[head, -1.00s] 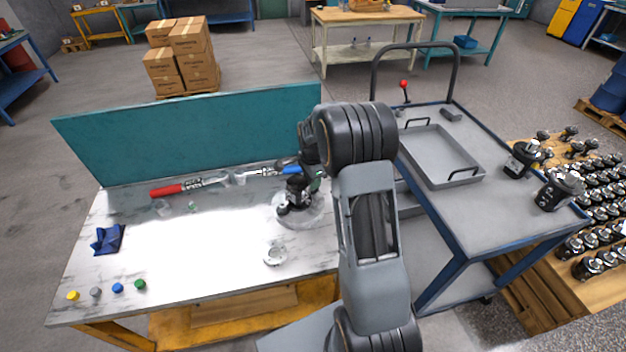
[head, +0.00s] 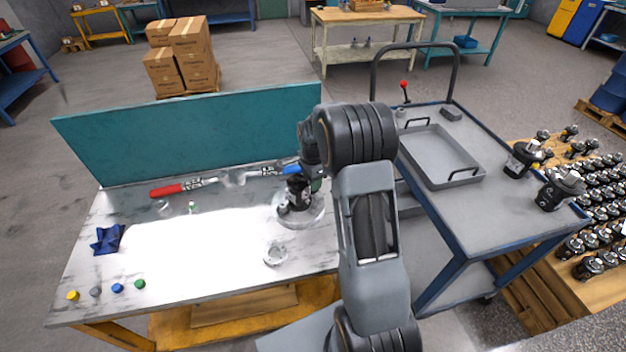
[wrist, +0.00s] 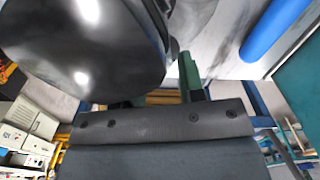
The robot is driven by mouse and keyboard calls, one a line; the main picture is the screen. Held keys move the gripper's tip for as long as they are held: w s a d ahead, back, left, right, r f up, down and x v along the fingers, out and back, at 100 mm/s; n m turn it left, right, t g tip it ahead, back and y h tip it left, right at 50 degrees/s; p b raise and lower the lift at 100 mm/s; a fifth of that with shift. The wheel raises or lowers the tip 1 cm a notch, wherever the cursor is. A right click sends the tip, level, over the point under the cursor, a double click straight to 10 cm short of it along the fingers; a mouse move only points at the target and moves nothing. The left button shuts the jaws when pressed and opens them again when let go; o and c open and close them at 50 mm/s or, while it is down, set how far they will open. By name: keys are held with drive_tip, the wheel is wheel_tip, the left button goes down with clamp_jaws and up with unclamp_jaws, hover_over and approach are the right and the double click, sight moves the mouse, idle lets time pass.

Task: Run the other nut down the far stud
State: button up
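The dark hydraulic motor (head: 297,197) stands on a pale round base (head: 303,221) at the right end of the marble-topped bench. My arm comes in from the right, and my gripper is at the upper right side of the motor. In the wrist view, my gripper (wrist: 188,78) shows as a wide dark palm with a green finger-like part above it. A large, glossy black rounded body fills the upper left, close to the palm. I cannot make out the fingertips' gap, the nuts or the far stud; they are hidden or too small.
A red-handled wrench (head: 168,189) and a blue-handled one lie along the teal back panel (head: 190,130). A pale ring-shaped part (head: 275,254), a blue cloth (head: 107,239) and several coloured caps lie on the bench. A cart with a grey tray (head: 440,158) stands right.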

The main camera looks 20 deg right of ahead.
drive_tip(key=n, duration=0.8)
drive_tip(key=shift+n, duration=0.4)
clamp_jaws()
drive_tip(key=m, duration=0.5)
drive_tip(key=shift+m, duration=0.4)
drive_tip(key=shift+f, duration=0.1)
